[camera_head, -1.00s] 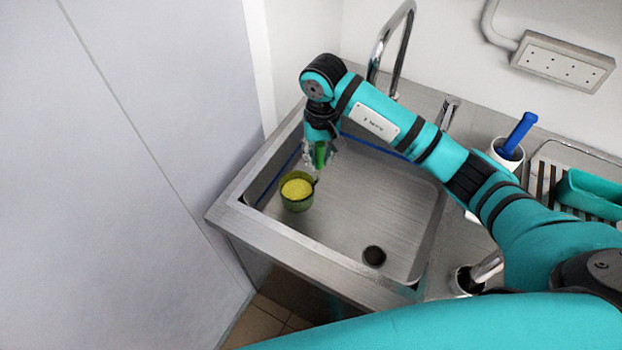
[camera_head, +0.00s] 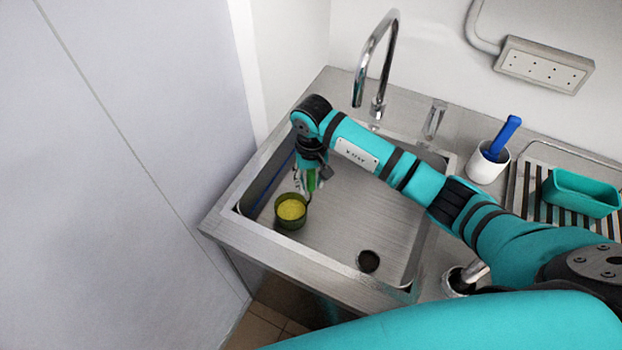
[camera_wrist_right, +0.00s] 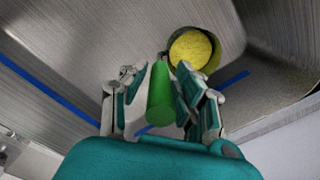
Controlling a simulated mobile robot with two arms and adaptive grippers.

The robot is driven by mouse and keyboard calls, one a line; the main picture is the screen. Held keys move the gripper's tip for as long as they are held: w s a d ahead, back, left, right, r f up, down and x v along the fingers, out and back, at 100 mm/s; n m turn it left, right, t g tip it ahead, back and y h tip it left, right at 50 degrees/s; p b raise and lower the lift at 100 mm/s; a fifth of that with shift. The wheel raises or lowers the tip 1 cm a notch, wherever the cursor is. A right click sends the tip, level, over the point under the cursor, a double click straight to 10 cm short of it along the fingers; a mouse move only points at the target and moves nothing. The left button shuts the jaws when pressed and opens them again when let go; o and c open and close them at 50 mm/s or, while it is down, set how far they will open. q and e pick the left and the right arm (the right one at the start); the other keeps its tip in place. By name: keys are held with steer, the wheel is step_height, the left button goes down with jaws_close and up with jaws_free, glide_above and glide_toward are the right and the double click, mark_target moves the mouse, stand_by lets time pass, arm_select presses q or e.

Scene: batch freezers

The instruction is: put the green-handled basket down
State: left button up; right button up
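The green-handled basket is a small round dark-green cup with yellow contents. In the head view the basket (camera_head: 291,223) is inside the left part of the steel sink (camera_head: 335,235), low over its floor; whether it touches the floor is unclear. In the wrist view the basket (camera_wrist_right: 213,62) lies beyond the fingers, and its thick green handle (camera_wrist_right: 160,95) runs back between them. My right gripper (camera_wrist_right: 162,72) points down into the sink with its fingertips close on both sides of the handle. It also shows in the head view (camera_head: 309,186). My left gripper is out of view.
A tap (camera_head: 375,62) rises behind the sink. A drain (camera_head: 368,261) is in the sink floor. To the right stand a white cup (camera_head: 487,167) with a blue-handled tool and a teal tray (camera_head: 582,196) on a striped rack. A wall (camera_head: 120,170) is close on the left.

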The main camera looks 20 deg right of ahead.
steer(key=shift+o, duration=0.9)
steer(key=shift+r, duration=0.25)
steer(key=shift+w+r, duration=0.1)
steer(key=shift+r, duration=0.3)
step_height(320, 180, up, 10)
steer(key=b, duration=0.3)
steer(key=shift+f, duration=0.2)
steer(key=shift+r+b, duration=0.35)
steer(key=shift+r, duration=0.4)
steer(key=shift+o, duration=0.5)
